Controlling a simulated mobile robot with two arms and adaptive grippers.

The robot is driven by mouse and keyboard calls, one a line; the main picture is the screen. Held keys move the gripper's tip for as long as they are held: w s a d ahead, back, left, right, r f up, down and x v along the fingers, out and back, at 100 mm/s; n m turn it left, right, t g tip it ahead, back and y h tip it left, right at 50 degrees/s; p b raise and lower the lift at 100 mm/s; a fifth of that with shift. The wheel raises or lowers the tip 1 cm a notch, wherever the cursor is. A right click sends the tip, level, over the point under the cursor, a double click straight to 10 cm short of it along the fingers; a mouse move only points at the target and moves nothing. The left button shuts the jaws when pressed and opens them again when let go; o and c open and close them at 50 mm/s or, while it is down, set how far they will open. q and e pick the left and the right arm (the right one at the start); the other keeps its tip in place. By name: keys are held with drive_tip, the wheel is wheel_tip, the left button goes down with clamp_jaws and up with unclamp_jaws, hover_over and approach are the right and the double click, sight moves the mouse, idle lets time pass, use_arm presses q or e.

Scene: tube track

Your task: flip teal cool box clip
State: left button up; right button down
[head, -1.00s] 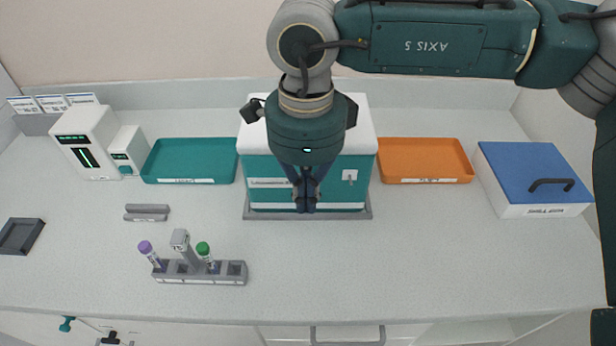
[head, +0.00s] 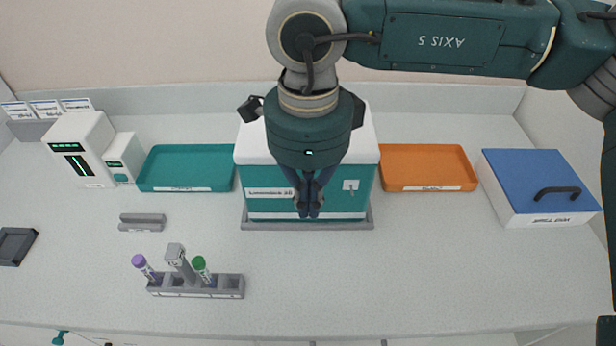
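The teal cool box (head: 265,205) with a white lid (head: 252,143) stands on a grey base at the back middle of the bench. A small white clip (head: 350,185) shows on the right of its front face. My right gripper (head: 308,213) points down in front of the box's front face, left of the clip. Its fingers look close together with nothing seen between them. The gripper body hides the middle of the lid and front, so any clip part behind it is hidden. My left gripper is not in view.
A teal tray (head: 187,188) lies left of the box and an orange tray (head: 428,186) right of it. A blue-lidded box (head: 540,183) stands far right. A rack (head: 196,292) with capped tubes stands front left. The front middle bench is clear.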

wheel_tip(320, 180, up, 7)
drive_tip(key=s+p, duration=0.2)
idle(0.4)
drive_tip(key=shift+a+f, duration=0.1)
